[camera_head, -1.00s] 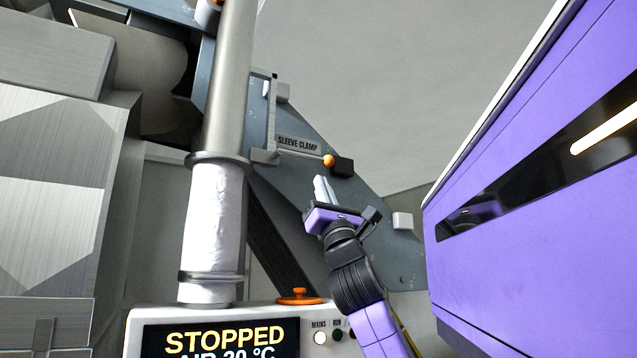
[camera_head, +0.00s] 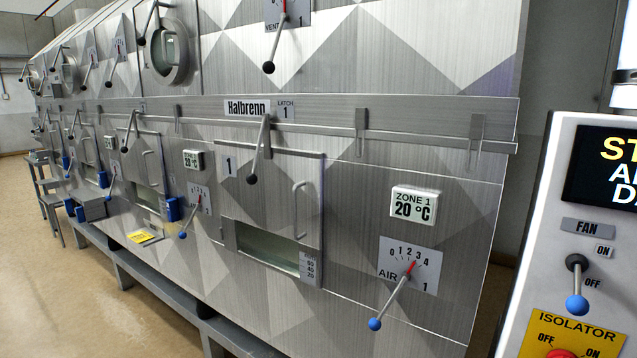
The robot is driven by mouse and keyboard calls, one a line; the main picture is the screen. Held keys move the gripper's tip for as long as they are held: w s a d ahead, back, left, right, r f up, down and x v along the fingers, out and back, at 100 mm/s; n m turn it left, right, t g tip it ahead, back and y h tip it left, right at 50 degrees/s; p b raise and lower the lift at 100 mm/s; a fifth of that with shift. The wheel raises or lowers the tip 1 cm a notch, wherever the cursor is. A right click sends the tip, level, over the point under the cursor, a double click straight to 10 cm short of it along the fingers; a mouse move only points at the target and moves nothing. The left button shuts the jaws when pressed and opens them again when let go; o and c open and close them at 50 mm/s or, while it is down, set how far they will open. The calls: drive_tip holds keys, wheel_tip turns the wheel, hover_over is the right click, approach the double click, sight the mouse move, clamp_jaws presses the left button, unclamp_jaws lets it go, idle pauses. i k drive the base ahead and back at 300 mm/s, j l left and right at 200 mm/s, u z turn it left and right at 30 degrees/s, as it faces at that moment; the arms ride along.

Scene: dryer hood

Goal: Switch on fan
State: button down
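The fan switch (camera_head: 577,285) is a lever with a blue ball on the white control panel (camera_head: 540,230) at the right edge. Its label plate (camera_head: 588,226) reads FAN, with ON above and OFF lower down. The lever hangs down, its ball beside and below the OFF mark. Above it, a dark display (camera_head: 605,170) is cut off by the frame edge. My gripper is not in this view.
A long metal dryer hood (camera_head: 350,60) fills the middle and left, with several levers. An air lever (camera_head: 390,302) with a blue ball sticks out near the panel. A yellow isolator plate (camera_head: 570,335) with a red knob sits below the fan switch. Floor (camera_head: 90,290) is open at left.

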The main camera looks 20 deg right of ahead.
sight(576, 305)
drive_tip(key=k+l, duration=0.15)
drive_tip(key=l, duration=0.25)
drive_tip(key=k+l, duration=0.1)
drive_tip(key=l, duration=0.25)
drive_tip(key=k+l, duration=0.15)
drive_tip(key=l, duration=0.25)
drive_tip(key=k+l, duration=0.1)
drive_tip(key=l, duration=0.25)
drive_tip(key=k+l, duration=0.15)
drive_tip(key=l, duration=0.25)
drive_tip(key=k+l, duration=0.1)
drive_tip(key=l, duration=0.3)
drive_tip(key=k+l, duration=0.15)
drive_tip(key=l, duration=0.2)
